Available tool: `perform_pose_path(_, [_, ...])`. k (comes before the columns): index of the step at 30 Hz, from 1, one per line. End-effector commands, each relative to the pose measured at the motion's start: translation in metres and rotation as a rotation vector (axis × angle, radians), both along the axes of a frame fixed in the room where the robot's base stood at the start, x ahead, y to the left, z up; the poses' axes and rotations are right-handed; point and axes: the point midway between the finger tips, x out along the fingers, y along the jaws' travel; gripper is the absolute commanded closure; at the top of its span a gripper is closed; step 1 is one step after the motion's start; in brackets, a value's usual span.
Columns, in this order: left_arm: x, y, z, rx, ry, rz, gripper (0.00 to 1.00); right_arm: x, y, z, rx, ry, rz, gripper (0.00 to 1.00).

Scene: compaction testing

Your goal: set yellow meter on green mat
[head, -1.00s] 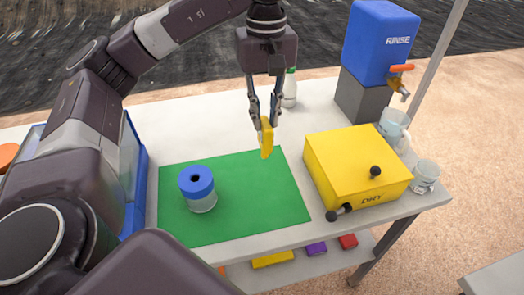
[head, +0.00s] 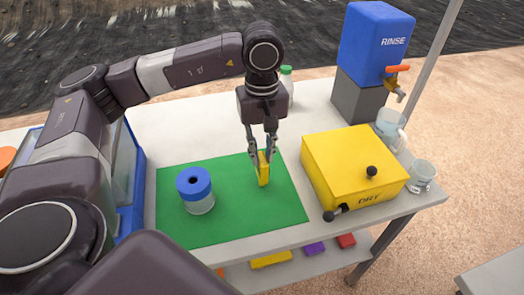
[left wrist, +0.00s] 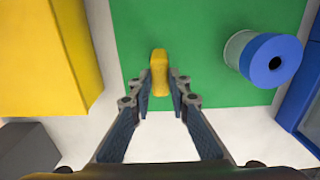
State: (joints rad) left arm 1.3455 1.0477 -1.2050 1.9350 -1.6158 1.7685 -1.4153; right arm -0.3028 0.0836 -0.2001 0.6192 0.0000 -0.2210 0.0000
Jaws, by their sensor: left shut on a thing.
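The yellow meter (head: 263,172) is upright between the fingers of my left gripper (head: 263,155), which is shut on it. The meter is over the back right part of the green mat (head: 232,215); whether its lower end touches the mat I cannot tell. In the left wrist view the yellow meter (left wrist: 160,75) sits between the fingertips of the left gripper (left wrist: 161,88), with the green mat (left wrist: 205,85) behind it. My right gripper is not in view.
A jar with a blue lid (head: 196,190) stands on the mat's left part. A yellow DRY box (head: 350,165) stands right of the mat. A blue RINSE tank (head: 375,45), a glass pitcher (head: 390,128) and a glass (head: 421,176) are at the right. A bottle (head: 287,88) stands behind the gripper.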

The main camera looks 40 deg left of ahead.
Motion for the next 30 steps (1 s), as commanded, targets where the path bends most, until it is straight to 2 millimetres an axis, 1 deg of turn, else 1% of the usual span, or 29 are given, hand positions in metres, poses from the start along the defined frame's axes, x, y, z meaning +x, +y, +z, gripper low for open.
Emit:
perform_pose_path(3, [0.0, 0.0, -0.004, 0.0, 0.0, 0.0, 1.0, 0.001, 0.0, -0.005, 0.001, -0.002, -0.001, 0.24])
perform_pose_path(4, [0.0, 0.0, -0.003, 0.0, 0.0, 0.0, 0.81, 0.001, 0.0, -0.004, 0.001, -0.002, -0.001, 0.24])
perform_pose_path(8, [0.0, 0.0, -0.002, 0.0, 0.0, 0.0, 0.67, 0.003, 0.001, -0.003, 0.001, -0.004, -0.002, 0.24])
perform_pose_path(16, [0.0, 0.0, -0.002, 0.0, 0.0, 0.0, 0.66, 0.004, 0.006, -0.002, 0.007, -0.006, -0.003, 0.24])
perform_pose_path(20, [0.001, 0.0, 0.004, 0.0, -0.001, 0.0, 0.66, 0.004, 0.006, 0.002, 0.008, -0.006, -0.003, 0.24])
perform_pose_path(23, [0.002, 0.0, 0.017, -0.001, -0.006, 0.001, 0.66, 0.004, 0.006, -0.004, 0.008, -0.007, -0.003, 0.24])
perform_pose_path(26, [0.002, -0.001, 0.038, -0.002, -0.007, 0.0, 0.66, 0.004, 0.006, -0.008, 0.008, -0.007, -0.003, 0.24])
perform_pose_path(30, [0.002, -0.001, 0.071, -0.002, -0.007, -0.001, 0.66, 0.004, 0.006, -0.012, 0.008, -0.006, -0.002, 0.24])
